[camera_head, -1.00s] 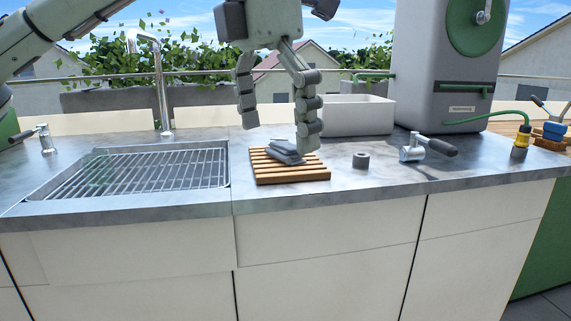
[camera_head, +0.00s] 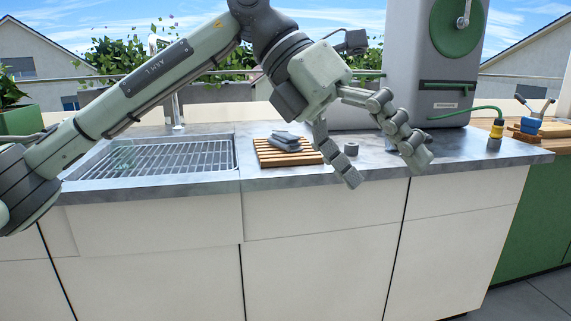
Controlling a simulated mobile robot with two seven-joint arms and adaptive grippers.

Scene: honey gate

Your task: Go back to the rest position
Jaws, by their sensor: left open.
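My left gripper (camera_head: 384,172) is open and empty. Its arm (camera_head: 160,80) comes in from the left and reaches across above the counter. The fingers hang in front of the counter's front edge, spread wide apart. A folded grey cloth (camera_head: 285,141) lies on a slatted wooden board (camera_head: 265,157), left of the gripper and apart from it. My right gripper does not show.
The grey counter (camera_head: 253,182) has a sink with a wire rack (camera_head: 160,160) at left. A small grey ring-shaped piece (camera_head: 351,149) stands between the fingers in the picture. A large grey machine (camera_head: 410,90) with a green disc stands behind.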

